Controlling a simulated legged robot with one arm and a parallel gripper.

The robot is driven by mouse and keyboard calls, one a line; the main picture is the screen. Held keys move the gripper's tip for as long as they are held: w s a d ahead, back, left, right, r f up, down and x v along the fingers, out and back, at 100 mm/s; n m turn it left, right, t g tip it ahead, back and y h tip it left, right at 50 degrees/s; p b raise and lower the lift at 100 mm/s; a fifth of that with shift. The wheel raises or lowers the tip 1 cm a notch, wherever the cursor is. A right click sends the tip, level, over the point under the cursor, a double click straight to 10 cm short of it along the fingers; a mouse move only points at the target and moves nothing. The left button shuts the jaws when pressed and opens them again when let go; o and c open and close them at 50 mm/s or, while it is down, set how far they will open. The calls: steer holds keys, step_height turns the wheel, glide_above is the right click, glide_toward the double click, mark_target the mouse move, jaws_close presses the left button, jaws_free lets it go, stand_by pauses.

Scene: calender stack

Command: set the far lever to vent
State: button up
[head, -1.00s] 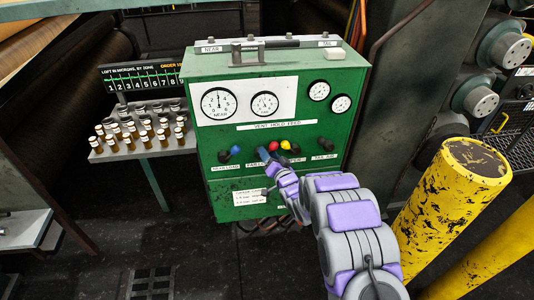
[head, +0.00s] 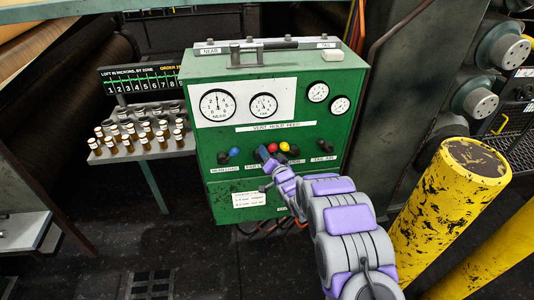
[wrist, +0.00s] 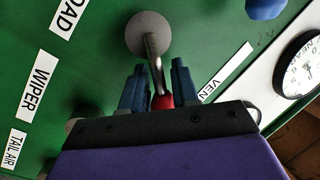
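The green control box (head: 222,195) has a row of levers under a vent/hold/feed strip. A red-knobbed lever (head: 273,147) is near the middle, above the label strip partly read as far load. My gripper (head: 263,153) is at that lever. In the wrist view the lever's bent metal stem (wrist: 154,62) runs from a round grey boss to the red knob (wrist: 164,101). The knob lies between the blue fingers of my gripper (wrist: 159,82). The fingers are apart; whether they press on the knob is unclear. The gripper body hides the knob's lower part.
Black-knobbed levers sit farther right. A yellow post (head: 450,210) stands right of my arm. A shelf of small bottles (head: 140,150) is at the left.

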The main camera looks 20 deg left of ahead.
steer(key=shift+w+r, duration=0.1)
jaws_close()
steer(key=shift+d, duration=0.1)
